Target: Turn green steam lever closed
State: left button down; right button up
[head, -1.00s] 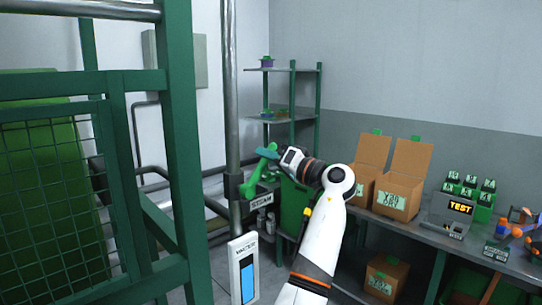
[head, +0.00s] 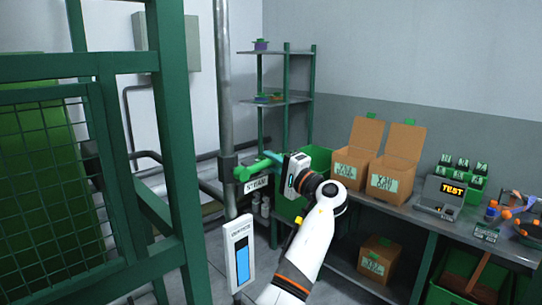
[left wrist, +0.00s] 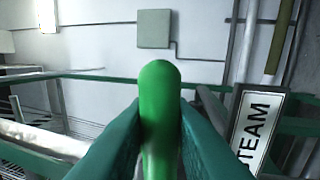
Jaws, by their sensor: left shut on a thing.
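The green steam lever (head: 245,173) sits on the grey vertical pipe, just above the white STEAM sign (head: 256,184). It lies near level in the head view. In the left wrist view the lever (left wrist: 160,100) is a rounded green bar pointing up between the two teal fingers. My left gripper (head: 264,162) is shut on the lever, with a finger on each side of it. The STEAM sign (left wrist: 257,130) also shows at the right of the left wrist view. The lever's pivot is partly hidden. My right gripper is not in view.
A green frame with mesh (head: 45,190) stands close on the left. A white gauge panel with a blue bar (head: 240,255) stands below the lever. A grey bench (head: 410,222) with open cardboard boxes (head: 357,150) runs along the right. Shelves (head: 270,100) stand behind.

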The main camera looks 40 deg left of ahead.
pick_arm(q)
jog(key=shift+f+m, duration=0.25)
jog(key=shift+m, duration=0.15)
jog(key=shift+f, duration=0.1)
jog(key=c, duration=1.5)
grip_release()
jog(key=shift+o, duration=0.9)
jog(key=b+v, duration=0.3)
jog(key=v, duration=0.9)
